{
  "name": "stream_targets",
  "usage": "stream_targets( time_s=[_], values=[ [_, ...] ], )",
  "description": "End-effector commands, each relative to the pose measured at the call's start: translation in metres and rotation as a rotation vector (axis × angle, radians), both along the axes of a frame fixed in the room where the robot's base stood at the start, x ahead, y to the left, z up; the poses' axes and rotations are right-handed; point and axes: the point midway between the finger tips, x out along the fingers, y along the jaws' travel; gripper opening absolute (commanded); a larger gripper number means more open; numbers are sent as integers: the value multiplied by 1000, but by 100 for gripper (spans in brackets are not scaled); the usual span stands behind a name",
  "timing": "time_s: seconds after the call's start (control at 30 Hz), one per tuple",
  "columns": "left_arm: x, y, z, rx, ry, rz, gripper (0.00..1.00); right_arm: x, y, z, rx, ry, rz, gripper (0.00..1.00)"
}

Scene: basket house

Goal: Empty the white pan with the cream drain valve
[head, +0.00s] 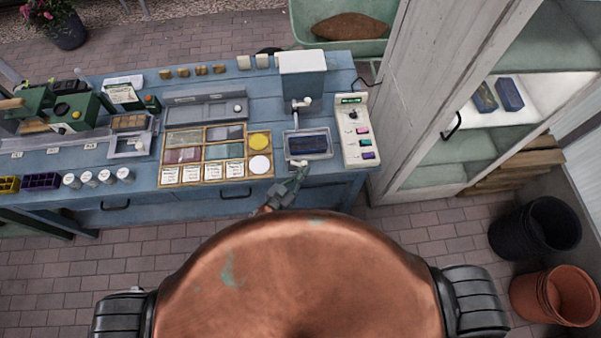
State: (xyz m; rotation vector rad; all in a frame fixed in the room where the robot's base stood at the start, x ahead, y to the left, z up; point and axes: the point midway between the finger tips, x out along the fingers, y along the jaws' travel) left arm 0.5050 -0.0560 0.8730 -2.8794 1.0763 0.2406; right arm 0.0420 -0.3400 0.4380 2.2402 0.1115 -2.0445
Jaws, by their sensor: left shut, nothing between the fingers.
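A pale pan (328,152) sits near the front edge of the blue bench, below a white tank's tap. A dark blue block lies in it; I cannot tell whether there is liquid. A small cream part that looks like the drain valve (296,163) shows at the pan's front left. My left gripper (301,171) is shut and empty, just in front of the pan and close to this part; I cannot tell whether they touch. The gripper hides some of the pan's front edge. My right gripper is out of view.
The white tank (302,63) with its tap (300,104) stands behind the pan. A control panel (356,118) is right of it. A wooden sample tray (216,178) lies left. A white cabinet (415,100) stands at the right, with black and terracotta pots (555,296) on the floor.

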Motion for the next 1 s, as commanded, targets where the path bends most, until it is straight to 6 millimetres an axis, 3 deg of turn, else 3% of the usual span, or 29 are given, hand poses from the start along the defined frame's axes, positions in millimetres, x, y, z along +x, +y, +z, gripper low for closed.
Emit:
stream_targets(
  time_s=[0.4, 1.0],
  values=[
    [14, -15, 0, 1, -1, 0, 0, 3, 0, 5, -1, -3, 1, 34],
    [16, -17, 0, 0, 0, 0, 0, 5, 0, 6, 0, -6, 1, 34]
  ],
)
